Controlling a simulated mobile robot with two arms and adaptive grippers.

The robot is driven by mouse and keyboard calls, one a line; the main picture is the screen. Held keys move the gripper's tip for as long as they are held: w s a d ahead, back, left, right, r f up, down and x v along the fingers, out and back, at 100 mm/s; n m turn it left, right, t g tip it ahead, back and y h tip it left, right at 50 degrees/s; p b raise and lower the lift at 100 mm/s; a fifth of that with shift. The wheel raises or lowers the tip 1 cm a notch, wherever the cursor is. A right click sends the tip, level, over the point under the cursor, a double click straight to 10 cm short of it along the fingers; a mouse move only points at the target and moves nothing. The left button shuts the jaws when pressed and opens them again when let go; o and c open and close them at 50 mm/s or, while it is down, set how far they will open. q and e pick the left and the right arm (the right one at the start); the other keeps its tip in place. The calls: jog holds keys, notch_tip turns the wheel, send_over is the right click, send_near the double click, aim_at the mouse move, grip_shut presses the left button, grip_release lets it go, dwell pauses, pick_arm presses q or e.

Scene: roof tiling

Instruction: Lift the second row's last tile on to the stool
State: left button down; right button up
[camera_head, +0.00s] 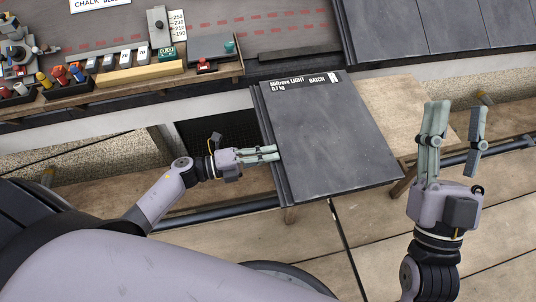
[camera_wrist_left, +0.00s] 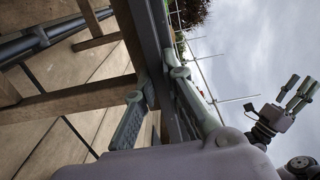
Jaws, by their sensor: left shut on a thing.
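A dark grey slate tile (camera_head: 330,140) with a printed label, "LIGHT BATCH 0.7 kg", lies over the wooden stool (camera_head: 410,112). The stool's pale top shows past the tile's right side. My left gripper (camera_head: 277,153) is shut on the tile's left edge. In the left wrist view the tile (camera_wrist_left: 150,40) is a dark edge-on band between the fingers, with the stool's wooden legs (camera_wrist_left: 60,104) beside it. A second dark edge shows along the tile's left side; I cannot tell whether it is another tile. My right gripper (camera_head: 460,108) is open and empty, right of the tile.
A wooden bench (camera_head: 120,84) at the upper left carries small tools, coloured pots and weights. Laid dark tiles (camera_head: 440,25) cover the roof at the upper right. A dark rail and plank decking (camera_head: 470,255) lie below. A dark mesh opening (camera_head: 222,130) is behind my left gripper.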

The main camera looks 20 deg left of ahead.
pick_arm(q)
jog(key=shift+r, duration=0.1)
pick_arm(e)
jog(key=shift+s+r, duration=0.1)
jog(key=shift+s+d+r+t+y, duration=0.1)
jog(key=shift+s+r+t+y, duration=0.25)
jog(key=shift+r, duration=0.2)
pick_arm(q)
jog(key=shift+f+b, duration=0.3)
jog(key=shift+f, duration=0.05)
pick_arm(e)
jog(key=shift+s+r+t, duration=0.3)
jog(key=shift+s+t, duration=0.05)
jog(key=shift+s, duration=0.2)
pick_arm(q)
jog(key=c, duration=2)
grip_release()
jog(key=o, duration=0.4)
jog(key=shift+f, duration=0.1)
